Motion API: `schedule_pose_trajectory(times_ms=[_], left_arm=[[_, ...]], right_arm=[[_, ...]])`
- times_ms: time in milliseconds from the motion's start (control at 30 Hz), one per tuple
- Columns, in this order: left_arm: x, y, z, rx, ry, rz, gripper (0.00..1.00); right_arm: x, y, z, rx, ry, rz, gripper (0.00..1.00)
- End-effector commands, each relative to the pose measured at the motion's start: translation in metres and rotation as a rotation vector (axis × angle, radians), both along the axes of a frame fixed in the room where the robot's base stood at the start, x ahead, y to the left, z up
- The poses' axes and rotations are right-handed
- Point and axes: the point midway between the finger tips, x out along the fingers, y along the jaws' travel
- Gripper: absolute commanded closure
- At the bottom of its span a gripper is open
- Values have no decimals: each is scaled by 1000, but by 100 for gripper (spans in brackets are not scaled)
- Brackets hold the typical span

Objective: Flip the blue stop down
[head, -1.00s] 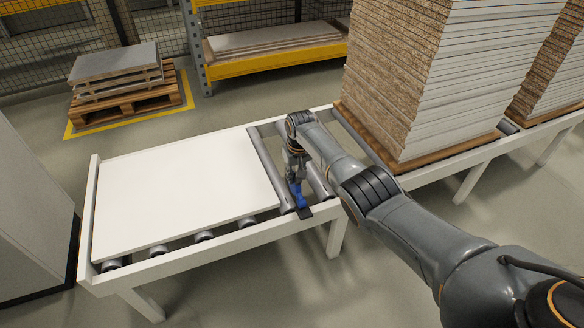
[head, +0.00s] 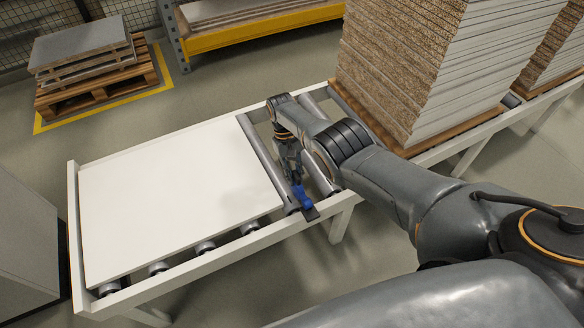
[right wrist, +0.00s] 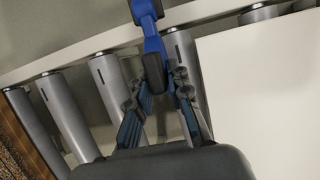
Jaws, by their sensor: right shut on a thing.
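The blue stop (head: 302,197) is at the near rail of the roller conveyor, by a dark mount (head: 311,214) on that rail. It sits close to the right edge of the white panel. In the right wrist view the stop (right wrist: 153,42) is a blue lever with a dark grey tip, reaching from the rail over the rollers. My right gripper (head: 296,181) points down at it and is shut on it. In the right wrist view its fingers (right wrist: 158,88) stand on both sides of the stop's dark tip. My left gripper is not in view.
The white panel (head: 175,195) lies on the rollers left of the stop. Bare rollers (head: 318,172) are on the right. A tall stack of boards (head: 420,70) stands farther right on the conveyor. A pallet with boards (head: 85,65) is on the floor at the back left.

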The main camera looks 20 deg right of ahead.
Motion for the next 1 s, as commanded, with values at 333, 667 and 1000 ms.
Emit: schedule_pose_trajectory(times_ms=[333, 667, 1000], left_arm=[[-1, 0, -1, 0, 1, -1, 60], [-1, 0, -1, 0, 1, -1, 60], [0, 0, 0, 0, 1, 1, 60]], right_arm=[[-2, 1, -2, 2, 3, 0, 100], [-1, 0, -1, 1, 3, 0, 62], [8, 0, 19, 1, -1, 0, 62]])
